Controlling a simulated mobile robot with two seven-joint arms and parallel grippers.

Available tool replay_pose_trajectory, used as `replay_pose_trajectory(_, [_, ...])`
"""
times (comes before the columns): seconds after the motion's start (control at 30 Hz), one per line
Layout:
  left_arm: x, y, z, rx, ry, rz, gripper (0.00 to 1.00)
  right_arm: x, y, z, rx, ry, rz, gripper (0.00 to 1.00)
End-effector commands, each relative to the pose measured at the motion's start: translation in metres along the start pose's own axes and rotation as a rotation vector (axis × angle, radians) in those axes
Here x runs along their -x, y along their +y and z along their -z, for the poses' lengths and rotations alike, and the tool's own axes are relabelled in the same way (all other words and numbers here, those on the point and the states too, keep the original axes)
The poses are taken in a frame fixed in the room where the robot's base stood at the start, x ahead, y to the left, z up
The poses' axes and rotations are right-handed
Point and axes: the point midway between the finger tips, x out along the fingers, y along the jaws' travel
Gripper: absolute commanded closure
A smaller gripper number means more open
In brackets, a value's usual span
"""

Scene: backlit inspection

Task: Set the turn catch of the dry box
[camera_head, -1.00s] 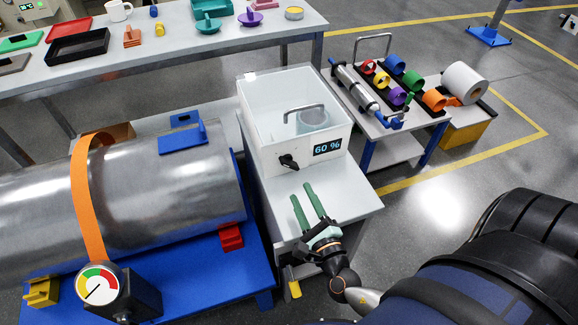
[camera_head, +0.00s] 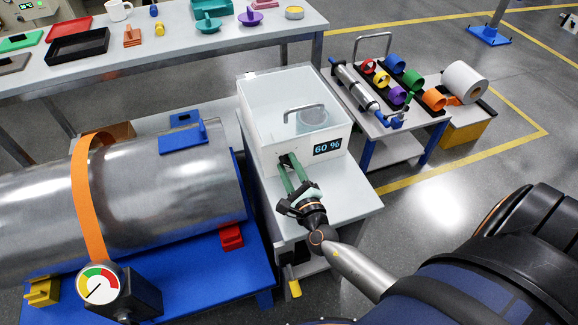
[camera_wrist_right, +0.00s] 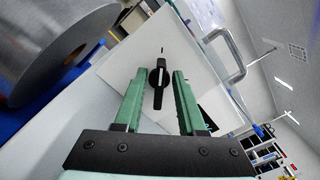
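The dry box (camera_head: 262,140) is a white box with a clear lid, a bent handle and a "60 %" display (camera_head: 327,147) on its front. Its turn catch (camera_wrist_right: 158,78) is a black knob on the front, with its long axis close to upright in the wrist view. In the head view it is mostly hidden behind my fingers. My right gripper (camera_head: 290,158) is at the box front with green fingers open. In the wrist view the right gripper (camera_wrist_right: 156,92) has one finger each side of the catch, with gaps visible. My left gripper is not in view.
The box stands on a grey bench (camera_head: 343,192) with free room in front. A large metal cylinder (camera_head: 150,200) on a blue stand is to the left. A cart with coloured rings (camera_head: 398,97) stands to the right.

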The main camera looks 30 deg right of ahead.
Motion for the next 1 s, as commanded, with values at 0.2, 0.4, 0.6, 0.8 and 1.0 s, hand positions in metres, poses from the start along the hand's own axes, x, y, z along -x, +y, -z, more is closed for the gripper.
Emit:
replay_pose_trajectory(0.2, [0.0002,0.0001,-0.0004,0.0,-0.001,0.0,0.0,0.0004,0.0,0.0,0.0,0.0,0.0,0.87])
replay_pose_trajectory(0.4, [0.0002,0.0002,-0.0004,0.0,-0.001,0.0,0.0,0.0004,0.0001,0.0,0.0,0.0,0.0,1.0])
replay_pose_trajectory(0.6, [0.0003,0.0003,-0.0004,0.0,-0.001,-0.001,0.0,0.0005,0.0001,0.0001,0.0,0.0,0.0,1.0])
replay_pose_trajectory(0.8, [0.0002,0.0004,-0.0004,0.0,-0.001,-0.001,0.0,0.0005,0.0001,0.0001,-0.002,0.0,0.0,1.0])
replay_pose_trajectory(1.0, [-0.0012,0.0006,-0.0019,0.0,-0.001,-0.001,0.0,0.0006,0.0001,0.0006,-0.037,0.0,0.0,1.0])
